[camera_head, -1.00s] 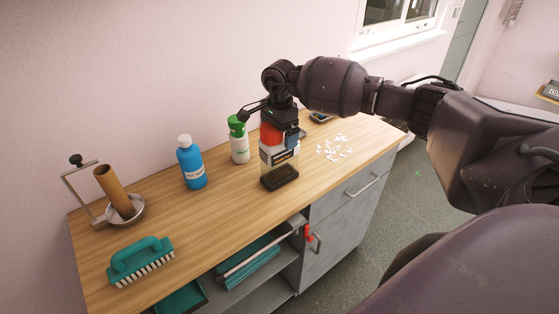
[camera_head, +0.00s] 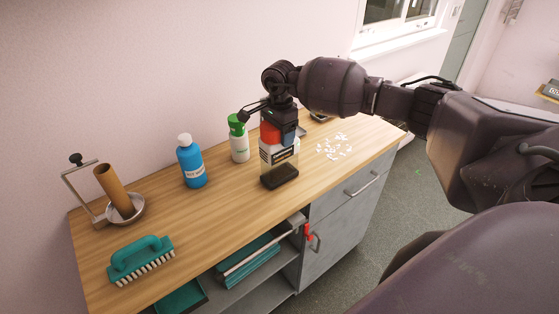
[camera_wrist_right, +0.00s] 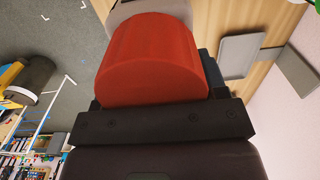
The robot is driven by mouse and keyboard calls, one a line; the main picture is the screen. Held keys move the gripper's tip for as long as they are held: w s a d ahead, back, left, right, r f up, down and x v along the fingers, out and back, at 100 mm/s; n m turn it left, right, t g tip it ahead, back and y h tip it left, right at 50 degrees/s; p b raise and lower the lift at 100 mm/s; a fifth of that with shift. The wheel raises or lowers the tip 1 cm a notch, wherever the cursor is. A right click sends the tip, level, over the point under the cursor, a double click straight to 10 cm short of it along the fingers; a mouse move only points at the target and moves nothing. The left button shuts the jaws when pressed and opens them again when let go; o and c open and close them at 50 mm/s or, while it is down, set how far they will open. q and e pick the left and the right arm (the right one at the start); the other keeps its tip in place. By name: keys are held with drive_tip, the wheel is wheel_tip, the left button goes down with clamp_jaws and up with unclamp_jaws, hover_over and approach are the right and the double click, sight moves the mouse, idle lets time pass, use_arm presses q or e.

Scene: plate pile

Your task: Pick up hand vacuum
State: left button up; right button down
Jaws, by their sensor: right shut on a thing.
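The hand vacuum (camera_head: 278,160) stands near the front edge of the wooden counter in the head view. It has a red top, a white label and a clear lower part with a dark base. My right gripper (camera_head: 280,122) is at its top and shut on it, hiding the upper end. In the right wrist view the red part of the hand vacuum (camera_wrist_right: 152,60) fills the middle, against the dark gripper body. I cannot tell whether its base touches the counter. My left gripper is not in view.
On the counter (camera_head: 225,205) are a green-capped white bottle (camera_head: 239,142), a blue bottle (camera_head: 191,163), a teal brush (camera_head: 140,259), a paper-roll holder (camera_head: 121,197) and scattered white bits (camera_head: 334,147). The shelf below holds teal items (camera_head: 252,262). The counter's front middle is clear.

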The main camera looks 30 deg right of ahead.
drive_tip(key=shift+w+r, duration=0.1)
wheel_tip(320, 180, up, 20)
drive_tip(key=b, duration=0.2)
idle(0.5)
